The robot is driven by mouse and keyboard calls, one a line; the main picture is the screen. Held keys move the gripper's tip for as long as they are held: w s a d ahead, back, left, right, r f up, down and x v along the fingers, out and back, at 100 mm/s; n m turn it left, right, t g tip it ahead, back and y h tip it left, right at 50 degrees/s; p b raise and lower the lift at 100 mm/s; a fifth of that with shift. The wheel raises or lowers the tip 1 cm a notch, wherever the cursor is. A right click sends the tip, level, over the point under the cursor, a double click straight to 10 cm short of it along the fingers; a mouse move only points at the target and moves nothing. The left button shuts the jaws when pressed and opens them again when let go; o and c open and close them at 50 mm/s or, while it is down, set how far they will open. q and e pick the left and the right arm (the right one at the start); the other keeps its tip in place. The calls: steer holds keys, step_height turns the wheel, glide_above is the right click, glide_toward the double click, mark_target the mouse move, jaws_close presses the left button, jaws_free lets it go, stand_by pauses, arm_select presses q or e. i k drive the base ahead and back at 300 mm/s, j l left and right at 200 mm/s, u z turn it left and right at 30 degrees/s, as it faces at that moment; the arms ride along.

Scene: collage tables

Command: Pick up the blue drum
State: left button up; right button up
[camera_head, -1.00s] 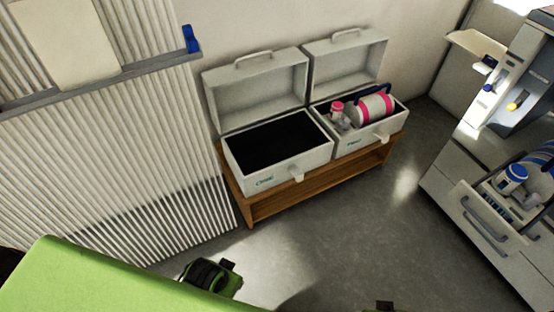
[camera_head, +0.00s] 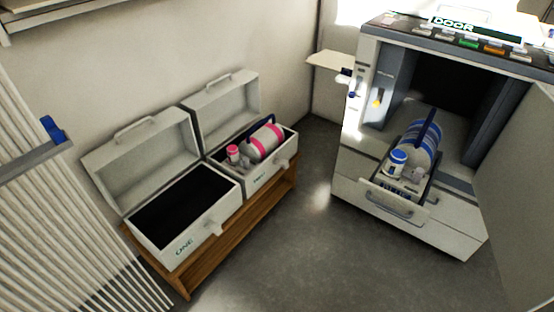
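A blue drum with white bands (camera_head: 421,143) lies in an open drawer (camera_head: 396,205) of the large white machine at the right. A smaller white bottle with a blue cap (camera_head: 397,163) stands in front of it, beside a small grey piece. A dark blue bar partly covers the drum. Neither of my grippers shows in the head view now.
Two open white boxes stand on a wooden bench: the left one (camera_head: 207,231) looks dark and empty, the right one (camera_head: 265,178) holds a pink-and-white drum (camera_head: 264,143) and a pink-capped bottle (camera_head: 233,153). Grey floor (camera_head: 300,240) between bench and machine is clear.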

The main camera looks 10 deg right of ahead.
mark_target(421, 140)
steer(key=z, duration=1.35)
